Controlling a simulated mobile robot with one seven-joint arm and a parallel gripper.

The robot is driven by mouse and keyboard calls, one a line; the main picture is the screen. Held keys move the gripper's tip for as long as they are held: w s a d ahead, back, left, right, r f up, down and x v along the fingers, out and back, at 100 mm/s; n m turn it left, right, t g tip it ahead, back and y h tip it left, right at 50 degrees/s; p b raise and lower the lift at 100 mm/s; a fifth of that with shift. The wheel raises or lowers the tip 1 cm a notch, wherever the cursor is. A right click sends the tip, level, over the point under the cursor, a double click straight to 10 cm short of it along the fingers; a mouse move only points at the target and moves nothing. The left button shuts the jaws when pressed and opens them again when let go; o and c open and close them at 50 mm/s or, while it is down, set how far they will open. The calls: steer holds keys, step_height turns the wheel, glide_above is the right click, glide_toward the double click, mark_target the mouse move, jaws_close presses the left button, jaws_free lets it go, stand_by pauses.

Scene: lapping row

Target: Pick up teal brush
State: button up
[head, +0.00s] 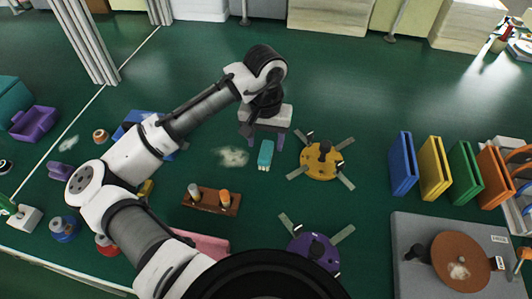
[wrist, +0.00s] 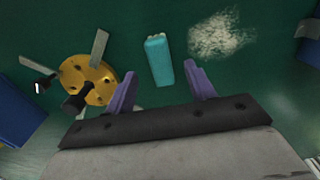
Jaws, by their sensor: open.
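The teal brush (head: 265,154) lies on the green table, just in front of my gripper in the head view. In the wrist view the teal brush (wrist: 159,60) lies ahead of the jaws, between their lines, with pale bristles at its far end. My gripper (head: 265,140) has purple fingers, spread apart with nothing between them; they also show in the wrist view (wrist: 161,80). I cannot tell the exact height of the fingers above the table.
A yellow disc with metal arms (head: 321,160) sits close right of the brush. A pale powder patch (head: 232,156) lies to its left. A wooden block with pegs (head: 211,199) and a purple disc (head: 313,252) are nearer. Coloured upright holders (head: 433,167) stand at right.

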mark_target(266, 150)
steer(key=shift+w+f+p, duration=0.15)
steer(key=shift+f+p, duration=0.1)
steer(key=shift+f, duration=1.15)
steer(key=shift+w+f+p, duration=0.1)
steer(key=shift+f+p, duration=0.15)
steer(key=shift+f, duration=1.1)
steer(key=shift+d, duration=0.1)
steer(key=shift+c, duration=0.3)
steer(key=c, duration=1)
steer(key=shift+r, duration=0.15)
step_height(266, 150, up, 20)
steer(key=shift+b, duration=0.3)
